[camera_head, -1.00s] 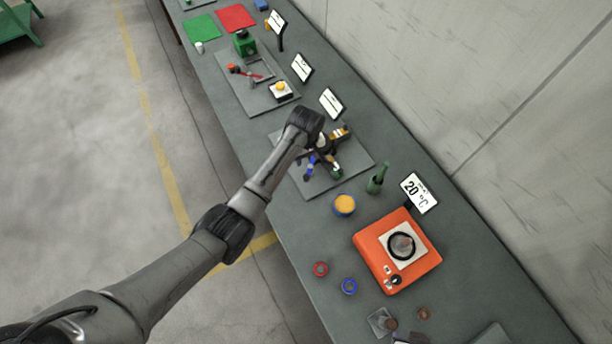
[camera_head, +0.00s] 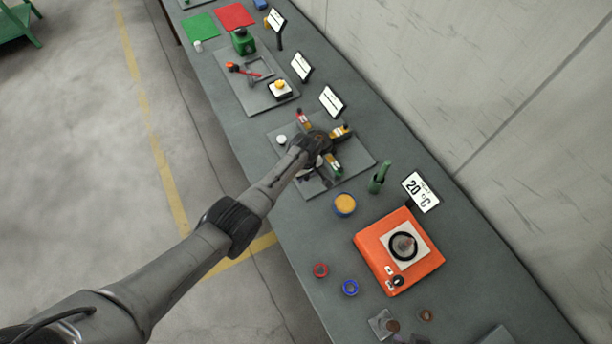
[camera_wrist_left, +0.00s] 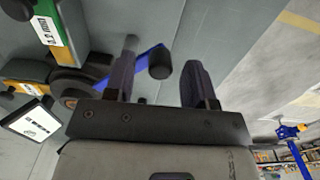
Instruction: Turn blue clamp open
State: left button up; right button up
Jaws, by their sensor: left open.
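The blue clamp (camera_wrist_left: 143,57) is a blue lever with a black knob (camera_wrist_left: 160,64) at its end, in the left wrist view. It runs out from a dark round hub (camera_wrist_left: 72,88). My left gripper (camera_wrist_left: 162,56) is open, with one finger on each side of the knob; I cannot tell whether either touches it. In the head view my left gripper (camera_head: 314,158) is over the clamp fixture on a grey plate (camera_head: 355,160), and the arm hides the blue clamp there. Red (camera_head: 302,118), yellow (camera_head: 341,131) and green (camera_head: 334,164) parts of the fixture show around the gripper. My right gripper is not in view.
A green bottle (camera_head: 378,178), a round orange-topped container (camera_head: 345,205) and an orange hotplate (camera_head: 421,266) stand right of the fixture. A labelled sign (camera_head: 331,101) stands behind it. A plate with a red-handled tool (camera_head: 245,71) lies farther up the bench.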

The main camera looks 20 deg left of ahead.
pick_arm(q)
jog(key=shift+f, duration=0.55)
jog(key=c, duration=0.9)
